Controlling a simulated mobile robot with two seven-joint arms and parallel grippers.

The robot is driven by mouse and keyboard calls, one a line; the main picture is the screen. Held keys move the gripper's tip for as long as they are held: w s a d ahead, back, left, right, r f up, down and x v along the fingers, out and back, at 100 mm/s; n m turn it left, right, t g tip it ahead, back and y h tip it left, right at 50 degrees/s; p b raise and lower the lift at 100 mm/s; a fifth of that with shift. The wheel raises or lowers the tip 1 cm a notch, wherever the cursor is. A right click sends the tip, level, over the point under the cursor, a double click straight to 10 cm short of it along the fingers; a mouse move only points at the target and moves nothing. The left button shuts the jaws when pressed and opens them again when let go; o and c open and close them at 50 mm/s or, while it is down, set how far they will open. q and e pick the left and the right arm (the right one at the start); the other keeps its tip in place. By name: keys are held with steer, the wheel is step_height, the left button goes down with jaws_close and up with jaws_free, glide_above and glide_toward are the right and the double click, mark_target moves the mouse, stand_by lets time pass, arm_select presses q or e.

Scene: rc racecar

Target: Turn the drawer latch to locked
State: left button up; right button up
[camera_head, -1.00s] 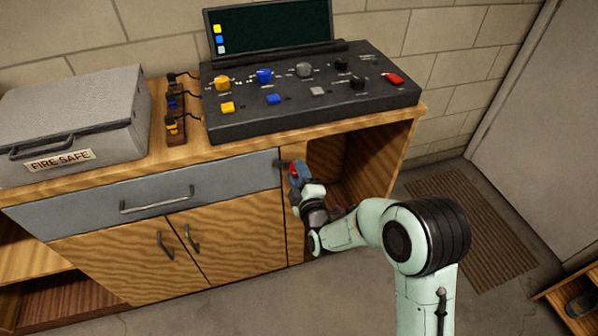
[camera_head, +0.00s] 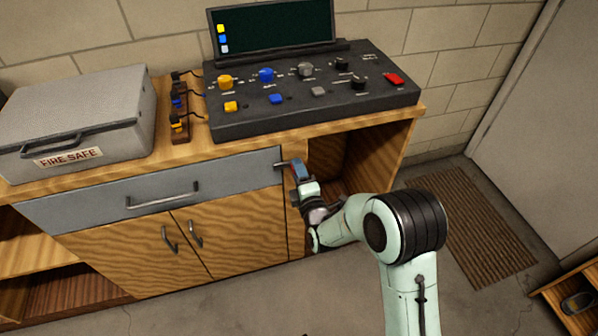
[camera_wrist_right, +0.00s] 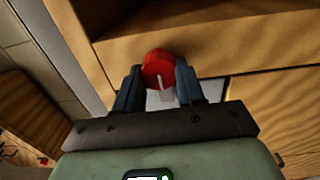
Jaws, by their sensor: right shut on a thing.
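The grey drawer front (camera_head: 90,203) is flush with the cabinet and has a bar handle. At its right end the red latch knob (camera_wrist_right: 157,66) shows in the right wrist view as a round cap with a pale line pointing down in the picture. A pale grey plate (camera_wrist_right: 162,99) is behind it. My right gripper (camera_wrist_right: 158,80) is shut on the knob, one dark finger on each side. In the head view the right gripper (camera_head: 298,168) is at the cabinet post beside the drawer and mostly covers the knob. My left gripper is out of view.
A black control panel (camera_head: 330,118) with knobs and buttons stands on the worktop. A grey fire safe (camera_head: 75,112) is at the left. An open cubby (camera_head: 345,165) is right of the post. Two wooden doors are below the drawer.

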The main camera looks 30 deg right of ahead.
steer(key=shift+r, duration=0.1)
steer(key=o, duration=1)
steer(key=shift+o, duration=0.2)
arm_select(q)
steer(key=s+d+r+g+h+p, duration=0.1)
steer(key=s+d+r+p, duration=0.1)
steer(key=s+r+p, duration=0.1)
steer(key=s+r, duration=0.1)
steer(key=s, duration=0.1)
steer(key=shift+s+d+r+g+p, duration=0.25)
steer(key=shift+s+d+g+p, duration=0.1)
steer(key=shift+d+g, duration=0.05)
arm_select(e)
steer(key=v, duration=1.3)
steer(key=shift+s+a, duration=0.1)
